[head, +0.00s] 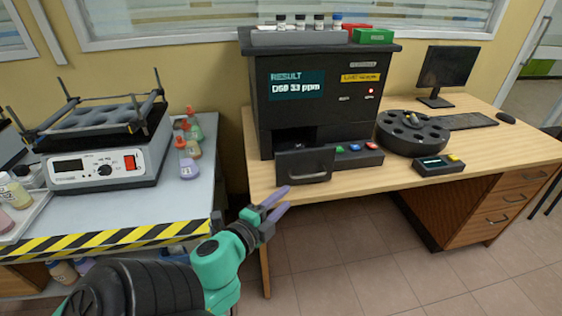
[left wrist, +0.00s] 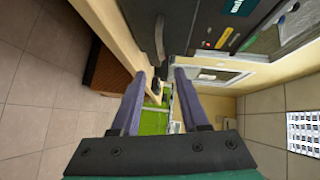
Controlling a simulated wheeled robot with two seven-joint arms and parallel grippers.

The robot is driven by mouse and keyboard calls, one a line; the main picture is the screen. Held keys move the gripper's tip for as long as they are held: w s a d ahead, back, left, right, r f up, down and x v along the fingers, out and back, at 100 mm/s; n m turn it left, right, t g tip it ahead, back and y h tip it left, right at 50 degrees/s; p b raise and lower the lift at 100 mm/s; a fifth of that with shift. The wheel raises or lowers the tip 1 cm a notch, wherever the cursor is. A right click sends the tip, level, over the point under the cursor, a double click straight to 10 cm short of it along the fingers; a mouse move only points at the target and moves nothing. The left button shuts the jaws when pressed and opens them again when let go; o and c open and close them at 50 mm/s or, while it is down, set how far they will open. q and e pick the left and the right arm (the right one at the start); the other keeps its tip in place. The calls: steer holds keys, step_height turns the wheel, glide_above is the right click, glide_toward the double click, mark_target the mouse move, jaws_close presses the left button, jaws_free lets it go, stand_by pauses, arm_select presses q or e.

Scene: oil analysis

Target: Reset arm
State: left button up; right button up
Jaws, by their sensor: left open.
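My left arm, green and black, comes in from the lower left in the head view. Its gripper (head: 276,202) is open and empty, in the air in front of the wooden desk's near left corner. In the left wrist view the two purple-grey fingers (left wrist: 165,88) stand apart with nothing between them. The black analyser (head: 318,105) stands on the desk behind and above the gripper. Its screen reads RESULT and what looks like 33 ppm. The analyser's front drawer (head: 304,165) with a handle is just beyond the fingertips, apart from them. My right gripper is out of view.
The wooden desk (head: 445,185) also holds a round black carousel (head: 412,132), a small control box (head: 438,165) and a monitor (head: 447,70). At left, a shaker (head: 105,150) and several flasks stand on a bench with a striped edge (head: 110,240). The floor between is clear.

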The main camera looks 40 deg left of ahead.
arm_select(q)
steer(key=shift+s, duration=0.1)
stand_by(0.5)
steer(key=s+f+n+g+h+p, duration=0.1)
steer(key=s+f+n+g+p, duration=0.25)
steer(key=f, duration=1.05)
steer(key=s+f+n+g+p, duration=0.2)
steer(key=f+n+g+p, duration=0.15)
steer(key=f, duration=1.05)
steer(key=s+d+f+n+g+h+p, duration=0.1)
steer(key=s+d+f+n+g, duration=0.1)
steer(key=s+f, duration=0.6)
steer(key=s+d+f+n+g+p, duration=0.2)
steer(key=s+f+g, duration=0.4)
steer(key=s, duration=0.6)
steer(key=d+f+n, duration=0.1)
steer(key=d+f, duration=0.1)
steer(key=shift+s+d+h+p, duration=0.3)
steer(key=shift+s+d+h, duration=0.05)
steer(key=shift+s+h, duration=0.05)
